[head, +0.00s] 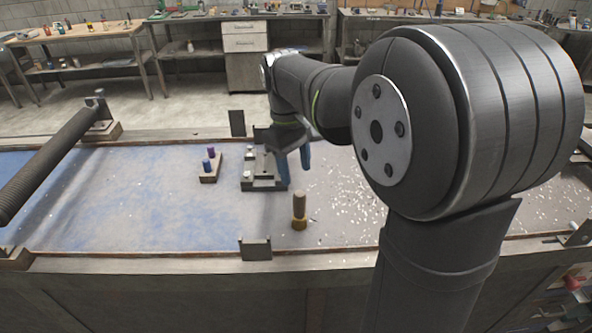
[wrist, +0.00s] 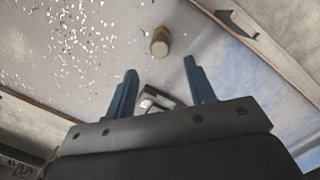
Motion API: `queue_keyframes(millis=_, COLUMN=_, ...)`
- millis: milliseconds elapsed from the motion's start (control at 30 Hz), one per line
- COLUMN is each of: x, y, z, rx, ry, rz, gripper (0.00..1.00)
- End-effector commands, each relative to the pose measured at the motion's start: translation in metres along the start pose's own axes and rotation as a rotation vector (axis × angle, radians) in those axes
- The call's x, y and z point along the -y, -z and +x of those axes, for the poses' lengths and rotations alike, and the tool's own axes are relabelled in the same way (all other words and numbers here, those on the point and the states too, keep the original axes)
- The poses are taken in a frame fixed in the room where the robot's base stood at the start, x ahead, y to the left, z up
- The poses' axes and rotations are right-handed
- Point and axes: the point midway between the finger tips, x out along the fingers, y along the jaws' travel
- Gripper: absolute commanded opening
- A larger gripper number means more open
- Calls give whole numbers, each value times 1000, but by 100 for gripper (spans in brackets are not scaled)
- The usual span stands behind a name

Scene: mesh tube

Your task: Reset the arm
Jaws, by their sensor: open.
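My gripper (head: 294,166) is open, its two blue fingers pointing down over the table beside a dark metal fixture (head: 262,186). In the wrist view the fingers of my gripper (wrist: 164,90) are spread apart with nothing held between them. Part of the fixture (wrist: 150,102) shows between and below them in that view. A brass-coloured cylinder (head: 299,205) stands upright on the table, in front of the gripper and apart from it. The cylinder also shows in the wrist view (wrist: 160,42), beyond the fingertips. My arm hides part of the table at the right.
A long dark mesh roller (head: 52,160) spans the table's left side. Metal brackets (head: 256,249) stand at the table edges. White flakes lie on the right side; the blue-stained left-centre is clear.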

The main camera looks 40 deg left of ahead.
Motion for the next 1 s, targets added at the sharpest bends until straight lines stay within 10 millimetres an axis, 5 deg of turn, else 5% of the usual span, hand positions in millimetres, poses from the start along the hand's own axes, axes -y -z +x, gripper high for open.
queue_keyframes(millis=367, x=0, y=0, z=18, rx=2, ry=1, rz=0, gripper=50)
queue_keyframes(millis=900, x=0, y=0, z=123, rx=3, ry=2, rz=0, gripper=50)
queue_keyframes(millis=1000, x=-1, y=-1, z=107, rx=-5, ry=-3, rz=1, gripper=50)
